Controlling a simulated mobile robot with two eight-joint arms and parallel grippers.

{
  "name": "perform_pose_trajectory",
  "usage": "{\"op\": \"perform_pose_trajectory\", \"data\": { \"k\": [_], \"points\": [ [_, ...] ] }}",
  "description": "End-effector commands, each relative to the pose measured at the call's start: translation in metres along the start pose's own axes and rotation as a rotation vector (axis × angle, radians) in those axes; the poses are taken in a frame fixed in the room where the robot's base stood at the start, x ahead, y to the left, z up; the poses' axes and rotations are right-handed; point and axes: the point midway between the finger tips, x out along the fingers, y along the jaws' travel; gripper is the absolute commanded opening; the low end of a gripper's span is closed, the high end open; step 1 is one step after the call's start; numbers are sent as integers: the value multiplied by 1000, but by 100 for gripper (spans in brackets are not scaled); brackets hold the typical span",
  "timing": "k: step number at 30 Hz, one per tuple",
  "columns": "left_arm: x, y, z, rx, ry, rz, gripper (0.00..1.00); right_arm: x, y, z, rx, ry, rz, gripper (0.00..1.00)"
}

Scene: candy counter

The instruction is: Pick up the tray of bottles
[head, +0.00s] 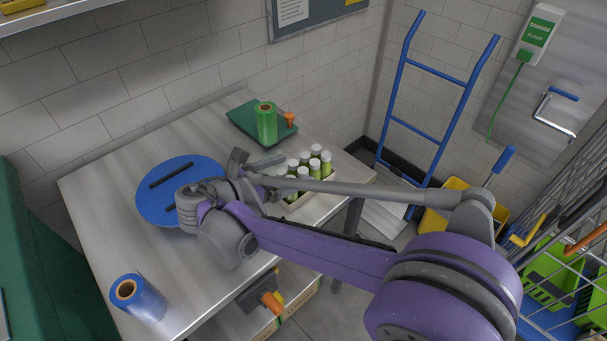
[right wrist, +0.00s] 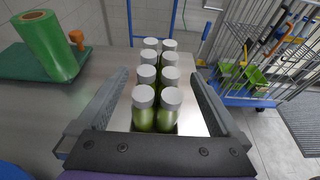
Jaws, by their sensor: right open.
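The tray of bottles (head: 301,202) stands near the right edge of the steel table. It is a pale tray with several green bottles (head: 315,166) with white-grey caps, set in two rows. My forearm hides part of it in the head view. My right gripper (head: 276,168) is at the tray's left end, partly hidden by my own arm. In the right wrist view its open fingers (right wrist: 160,78) lie on either side of the bottle rows (right wrist: 157,85). I cannot tell whether they touch the tray. My left gripper is not in view.
A green roll (head: 266,123) stands on a dark green board (head: 243,117) behind the tray, beside an orange-handled item (head: 289,119). A round blue mat (head: 160,204) and a blue roll (head: 138,299) are on the table's left. A blue hand truck (head: 433,130) stands at the wall.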

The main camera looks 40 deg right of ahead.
Motion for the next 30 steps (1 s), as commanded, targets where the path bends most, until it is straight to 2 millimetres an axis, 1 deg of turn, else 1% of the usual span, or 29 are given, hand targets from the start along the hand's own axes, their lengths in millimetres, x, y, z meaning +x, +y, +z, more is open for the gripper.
{"op": "perform_pose_trajectory", "data": {
  "k": [7,10,13,19,20,24,29,30],
  "points": [
    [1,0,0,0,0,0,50,35,0,5,1,-1,-5,100],
    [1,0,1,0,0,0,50,46,1,4,1,-1,-4,100],
    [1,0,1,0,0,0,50,51,2,4,0,0,-1,100],
    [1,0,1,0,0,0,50,51,2,4,0,0,0,100],
    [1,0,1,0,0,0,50,51,2,4,0,0,0,96],
    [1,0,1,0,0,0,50,51,2,4,0,0,0,71],
    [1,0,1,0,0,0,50,51,2,4,0,0,0,42],
    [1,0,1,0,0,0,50,51,2,4,0,0,0,35]
  ]
}}
